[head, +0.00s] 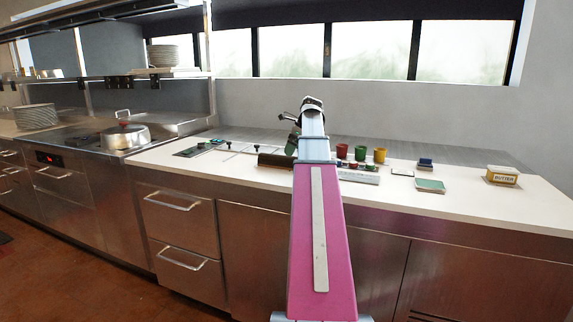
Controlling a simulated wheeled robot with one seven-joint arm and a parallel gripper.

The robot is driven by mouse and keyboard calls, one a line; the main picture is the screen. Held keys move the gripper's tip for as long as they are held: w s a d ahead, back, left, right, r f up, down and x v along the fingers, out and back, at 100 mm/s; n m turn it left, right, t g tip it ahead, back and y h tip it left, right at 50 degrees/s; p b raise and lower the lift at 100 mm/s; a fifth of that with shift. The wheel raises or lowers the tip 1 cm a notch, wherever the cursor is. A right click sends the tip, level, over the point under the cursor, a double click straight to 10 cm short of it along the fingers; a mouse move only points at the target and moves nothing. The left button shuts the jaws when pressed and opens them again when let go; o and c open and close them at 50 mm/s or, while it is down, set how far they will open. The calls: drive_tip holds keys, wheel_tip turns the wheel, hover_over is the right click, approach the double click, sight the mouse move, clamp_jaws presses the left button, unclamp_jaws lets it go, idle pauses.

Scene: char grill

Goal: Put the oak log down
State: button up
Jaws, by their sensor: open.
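The oak log (275,161) looks like a short dark brown cylinder lying on the white counter (240,175), just left of my arm. Its right end reaches close to my arm or behind it, so its full length is hidden. My gripper (287,120) is at the far end of my raised arm, above and behind the log in the picture. It is open, small in this view and partly hidden by the wrist. I see nothing held in it.
Red, green and yellow cups (361,153) stand right of my arm. A butter tub (502,175) and a green-topped tray (430,186) are farther right. A lidded pan (125,136) sits on the stove at left. The counter's front right is clear.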

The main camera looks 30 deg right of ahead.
sight(289, 161)
drive_tip(key=shift+d+x, duration=0.1)
drive_tip(key=shift+x, duration=1.55)
drive_tip(key=shift+d+x, duration=0.15)
drive_tip(key=shift+x, duration=1.5)
drive_tip(key=c, duration=1.3)
